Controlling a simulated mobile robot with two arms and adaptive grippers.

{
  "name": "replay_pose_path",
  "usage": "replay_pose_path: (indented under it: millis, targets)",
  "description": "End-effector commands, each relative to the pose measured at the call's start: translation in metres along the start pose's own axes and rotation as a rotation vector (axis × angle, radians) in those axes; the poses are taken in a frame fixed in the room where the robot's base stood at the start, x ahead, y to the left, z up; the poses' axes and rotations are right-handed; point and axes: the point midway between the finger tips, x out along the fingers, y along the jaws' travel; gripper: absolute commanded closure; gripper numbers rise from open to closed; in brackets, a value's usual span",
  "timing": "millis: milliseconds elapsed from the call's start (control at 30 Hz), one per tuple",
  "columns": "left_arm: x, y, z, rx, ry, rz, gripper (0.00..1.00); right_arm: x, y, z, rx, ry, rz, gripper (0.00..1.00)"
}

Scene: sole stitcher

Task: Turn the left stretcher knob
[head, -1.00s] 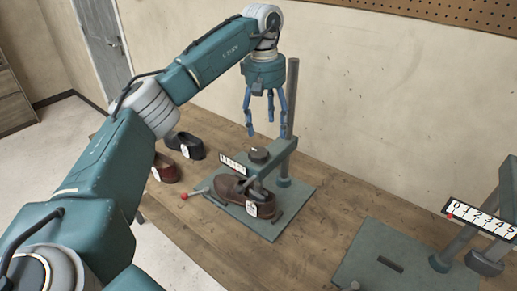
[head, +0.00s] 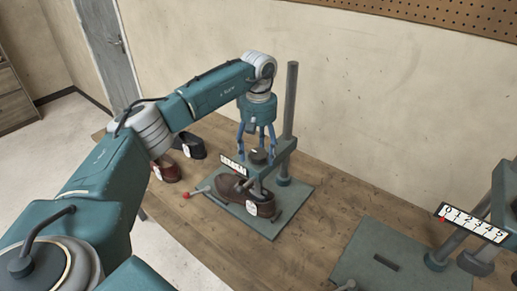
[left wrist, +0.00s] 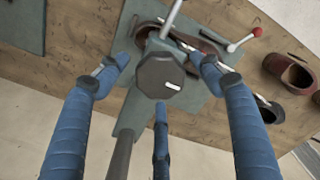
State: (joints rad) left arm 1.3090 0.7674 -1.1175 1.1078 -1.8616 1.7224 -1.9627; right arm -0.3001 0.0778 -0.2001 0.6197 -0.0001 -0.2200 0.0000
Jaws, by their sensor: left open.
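The left stretcher knob (head: 258,157) is a dark, round knob on top of the left stretcher's arm, above a brown shoe (head: 236,190). In the left wrist view the knob (left wrist: 160,76) is faceted with a white mark pointing toward the lower right. My left gripper (head: 257,150) is open above the knob, with its blue fingers spread around it. In the left wrist view my left gripper (left wrist: 160,85) has fingers on both sides and one below the knob, with gaps showing between them and the knob. My right gripper is not in view.
The left stretcher's post (head: 290,110) rises just right of my left gripper. A numbered scale (head: 233,165) and a red-tipped lever (head: 187,195) are at its left. Another stretcher (head: 480,240) stands at the right. Other shoes (head: 188,146) sit behind on the bench (head: 330,200).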

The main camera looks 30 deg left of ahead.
Motion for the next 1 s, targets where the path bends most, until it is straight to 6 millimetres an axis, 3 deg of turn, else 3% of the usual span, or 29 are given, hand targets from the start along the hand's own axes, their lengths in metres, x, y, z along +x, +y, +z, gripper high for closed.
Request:
replay_pose_path:
  millis: [167, 400, 767, 1000]
  targets:
    - [0.0002, 0.0001, 0.0000, 0.000, 0.000, 0.000, 0.34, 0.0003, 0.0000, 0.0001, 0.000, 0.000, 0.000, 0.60]
    - [-0.0001, 0.0001, 0.0001, 0.000, 0.000, 0.000, 0.78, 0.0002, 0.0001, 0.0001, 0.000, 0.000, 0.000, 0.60]
    - [0.0001, 0.0001, 0.0002, -0.042, -0.001, -0.001, 0.79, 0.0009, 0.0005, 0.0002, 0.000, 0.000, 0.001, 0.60]
    - [-0.0001, 0.0005, -0.0001, -0.184, 0.000, 0.000, 0.79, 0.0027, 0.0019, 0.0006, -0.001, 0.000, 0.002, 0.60]
